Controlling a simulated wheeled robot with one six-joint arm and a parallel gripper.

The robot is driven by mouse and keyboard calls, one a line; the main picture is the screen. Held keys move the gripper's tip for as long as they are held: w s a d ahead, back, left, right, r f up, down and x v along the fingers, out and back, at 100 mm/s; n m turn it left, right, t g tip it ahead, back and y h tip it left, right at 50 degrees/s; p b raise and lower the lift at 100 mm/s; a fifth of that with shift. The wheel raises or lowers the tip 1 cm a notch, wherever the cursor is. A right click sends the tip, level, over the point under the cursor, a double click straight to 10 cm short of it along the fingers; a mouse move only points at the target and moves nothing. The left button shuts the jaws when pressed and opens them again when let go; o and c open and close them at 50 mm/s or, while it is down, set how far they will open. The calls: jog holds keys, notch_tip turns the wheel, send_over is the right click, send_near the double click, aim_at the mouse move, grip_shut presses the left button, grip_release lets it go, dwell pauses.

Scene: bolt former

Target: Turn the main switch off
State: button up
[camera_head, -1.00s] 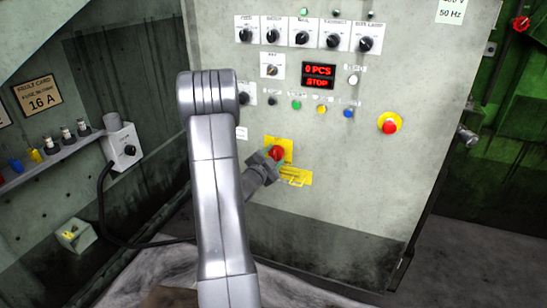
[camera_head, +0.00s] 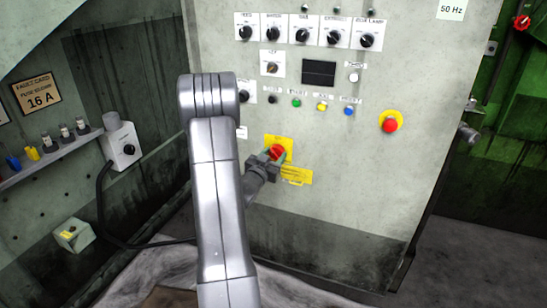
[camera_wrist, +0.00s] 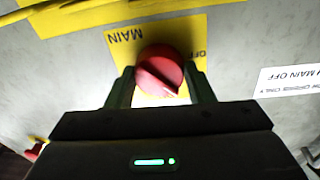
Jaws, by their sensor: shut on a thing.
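The main switch is a red rotary knob (camera_head: 277,152) on a yellow plate (camera_head: 287,143) low on the grey cabinet front. It also shows in the wrist view as a red knob (camera_wrist: 158,66), with "MAIN" and "OFF" lettering upside down on the plate around it. My gripper (camera_head: 274,158) is at the knob, its two fingers on either side of it in the wrist view (camera_wrist: 160,88), shut on it. The knob's bar sits aslant to the plate's edges in the wrist view. Part of the plate is hidden behind my gripper.
The display (camera_head: 318,73) is dark. A red emergency button (camera_head: 390,125) on yellow sits to the right. Selector knobs and coloured buttons are above. A yellow tag or hasp (camera_head: 297,176) lies just below the switch. A grey socket box (camera_head: 122,146) with a cable stands left.

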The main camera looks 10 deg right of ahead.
jog(key=n, duration=0.6)
jog(key=shift+f+t+y, duration=0.1)
jog(key=shift+t+y, duration=0.2)
jog(key=shift+t, duration=0.1)
jog(key=shift+n+t, duration=0.3)
jog(key=shift+n, duration=2.2)
jog(key=o, duration=1)
jog(key=shift+d, duration=0.1)
jog(key=shift+c, duration=0.2)
jog(key=shift+s, duration=0.1)
jog(key=p+v, duration=0.1)
jog(key=v, duration=1.2)
jog(key=shift+s, duration=0.35)
jog(key=shift+w, duration=0.1)
